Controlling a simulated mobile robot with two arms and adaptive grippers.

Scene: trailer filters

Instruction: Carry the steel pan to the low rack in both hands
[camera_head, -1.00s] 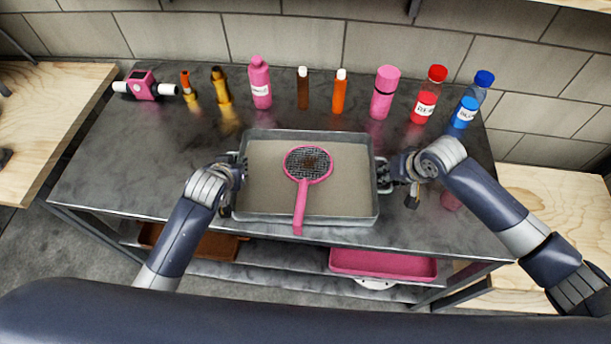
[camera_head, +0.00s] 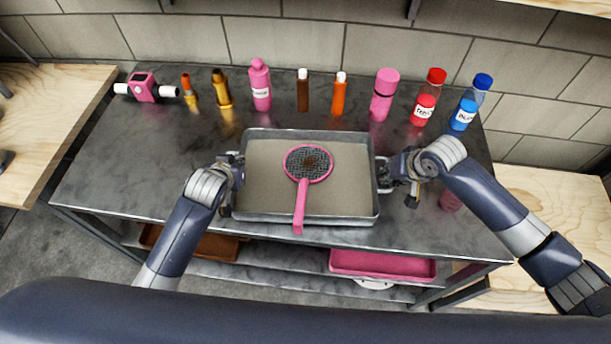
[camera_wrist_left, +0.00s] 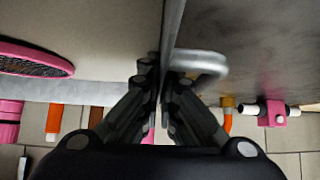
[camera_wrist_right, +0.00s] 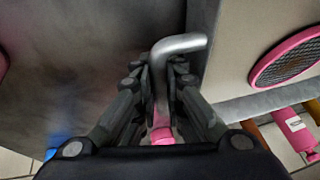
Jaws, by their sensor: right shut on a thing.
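The steel pan (camera_head: 352,208) is a shallow grey tray on the dark metal table, with a handle at each short side. A pink racket-shaped mesh tool (camera_head: 300,203) lies in it, its grip over the near rim. My left gripper (camera_head: 236,172) is at the pan's left side; in the left wrist view its fingers (camera_wrist_left: 161,76) are close together about the rim beside the left handle (camera_wrist_left: 205,64). Whether they grip is hidden. My right gripper (camera_head: 388,175) is shut on the right handle, a bent bar (camera_wrist_right: 180,43) between its fingers. The low rack (camera_head: 285,274) is under the table.
A pink tray (camera_head: 385,265) and a brown tray (camera_head: 205,247) sit on the lower level. Several bottles, including a pink one (camera_head: 260,85), and a pink device (camera_head: 144,87) line the table's back. The table (camera_head: 130,165) is clear left of the pan.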

